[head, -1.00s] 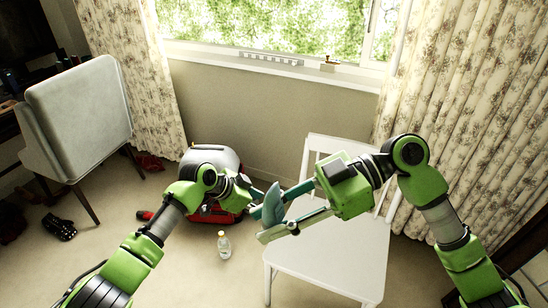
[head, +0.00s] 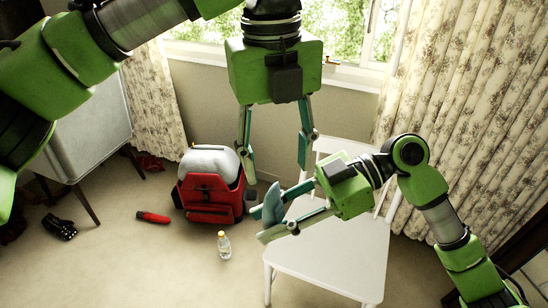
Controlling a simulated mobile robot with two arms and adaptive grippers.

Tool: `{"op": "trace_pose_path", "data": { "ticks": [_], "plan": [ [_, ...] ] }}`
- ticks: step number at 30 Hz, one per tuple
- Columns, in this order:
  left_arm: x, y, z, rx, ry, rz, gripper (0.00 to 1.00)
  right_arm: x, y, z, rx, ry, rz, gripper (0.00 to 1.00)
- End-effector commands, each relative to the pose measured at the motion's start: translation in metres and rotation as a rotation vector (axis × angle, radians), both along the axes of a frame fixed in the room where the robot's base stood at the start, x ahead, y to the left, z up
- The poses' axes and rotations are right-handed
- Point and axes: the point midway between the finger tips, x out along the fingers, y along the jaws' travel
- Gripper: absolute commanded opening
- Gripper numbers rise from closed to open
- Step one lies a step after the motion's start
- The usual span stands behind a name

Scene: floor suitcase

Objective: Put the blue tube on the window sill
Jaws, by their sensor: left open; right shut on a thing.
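The blue tube (head: 273,203), a blue-grey tapered shape, is between the fingers of my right gripper (head: 262,224). That gripper is shut on it and holds it over the left side of the white chair. My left gripper (head: 276,166) is open and empty. It points down, above and close to the tube, between the red backpack and the white chair. The white window sill (head: 350,82) runs under the window at the back. My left arm and gripper hide much of its middle and left.
A white chair (head: 335,258) stands below my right gripper. A red backpack (head: 207,197) with a white bundle in it, a small clear bottle (head: 224,247) and a red item (head: 153,217) are on the floor. Curtains (head: 440,110) flank the window.

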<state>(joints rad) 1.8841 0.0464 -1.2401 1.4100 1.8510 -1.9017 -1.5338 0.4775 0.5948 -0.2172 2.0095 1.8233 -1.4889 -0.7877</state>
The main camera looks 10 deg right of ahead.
Motion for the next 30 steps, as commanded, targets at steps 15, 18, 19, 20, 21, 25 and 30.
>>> {"op": "trace_pose_path", "data": {
  "ticks": [15, 18, 19, 20, 21, 25, 30],
  "plan": [
    [-0.01, 0.008, -0.057, 0.05, 0.001, -0.047, 0.49, 0.0, 0.0, 0.0, 0.001, 0.0, 0.0, 0.05],
    [-0.01, 0.008, -0.076, 0.049, 0.0, -0.045, 0.49, 0.0, 0.0, 0.0, 0.001, 0.0, 0.0, 0.05],
    [-0.01, 0.008, -0.08, 0.048, 0.0, -0.045, 0.49, 0.0, 0.0, 0.0, 0.001, 0.0, 0.0, 0.05],
    [-0.01, 0.008, -0.085, 0.048, 0.0, -0.045, 0.49, 0.0, 0.0, 0.0, 0.001, 0.0, 0.0, 0.05],
    [-0.01, 0.008, -0.091, 0.048, -0.001, -0.045, 0.49, 0.0, 0.0, 0.0, 0.001, 0.0, 0.0, 0.05],
    [-0.009, 0.007, -0.106, 0.046, -0.002, -0.045, 0.49, 0.0, 0.0, 0.0, 0.001, 0.0, 0.0, 0.05],
    [-0.01, 0.007, -0.115, 0.045, -0.001, -0.045, 0.49, 0.0, 0.0, 0.0, 0.001, 0.0, 0.0, 0.05]
  ]
}}
